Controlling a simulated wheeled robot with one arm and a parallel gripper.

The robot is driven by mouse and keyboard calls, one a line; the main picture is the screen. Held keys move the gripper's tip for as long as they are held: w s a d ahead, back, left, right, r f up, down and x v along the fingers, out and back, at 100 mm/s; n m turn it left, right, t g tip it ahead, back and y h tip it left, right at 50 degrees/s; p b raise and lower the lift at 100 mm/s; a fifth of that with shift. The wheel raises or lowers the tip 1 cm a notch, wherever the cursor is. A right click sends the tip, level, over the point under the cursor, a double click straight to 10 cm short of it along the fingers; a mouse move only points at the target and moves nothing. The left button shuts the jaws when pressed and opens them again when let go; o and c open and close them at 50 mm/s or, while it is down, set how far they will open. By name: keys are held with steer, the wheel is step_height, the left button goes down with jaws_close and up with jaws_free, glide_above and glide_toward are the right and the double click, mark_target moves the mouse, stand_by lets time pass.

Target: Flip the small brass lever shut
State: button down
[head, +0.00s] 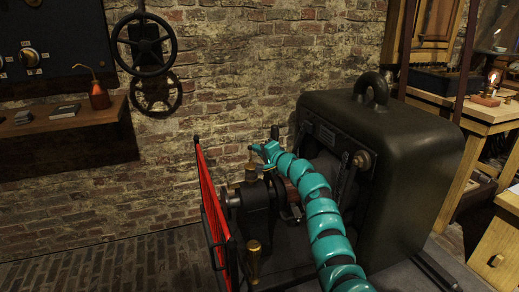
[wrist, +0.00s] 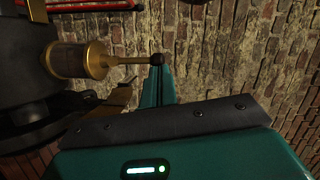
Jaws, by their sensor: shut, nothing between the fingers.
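The small brass lever (wrist: 125,61) is a thin rod ending in a dark ball knob (wrist: 157,59). It extends from a brass and glass oil cup (wrist: 75,60) in the wrist view. In the head view the cup (head: 250,173) sits on top of a dark bearing block, with the lever (head: 250,156) standing upright above it. My gripper (head: 262,151) is teal, shut and empty, just right of the lever's top. In the wrist view its fingertips (wrist: 161,72) are right by the knob, which overlaps them; I cannot tell whether they touch.
A large dark machine housing (head: 415,150) stands right of my arm. A red guard frame (head: 210,195) stands left of the bearing block, with a brass-topped handle (head: 253,258) below. A wall shelf (head: 65,120) holds a red oil can (head: 99,96). The brick wall behind leaves open room.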

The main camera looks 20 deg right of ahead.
steer(key=a+f+n+g+h+p, duration=0.1)
steer(key=a+f+n+h+p, duration=0.1)
steer(key=a+n+h+p, duration=0.2)
steer(key=a+n+p, duration=0.3)
steer(key=n+p, duration=0.1)
steer(key=n, duration=0.3)
steer(key=shift+a+f+g+h, duration=0.15)
steer(key=shift+f+g+h, duration=0.2)
steer(key=shift+g+h, duration=0.05)
steer(key=shift+s, duration=0.1)
stand_by(0.3)
steer(key=shift+d+f, duration=0.35)
steer(key=shift+d, duration=0.55)
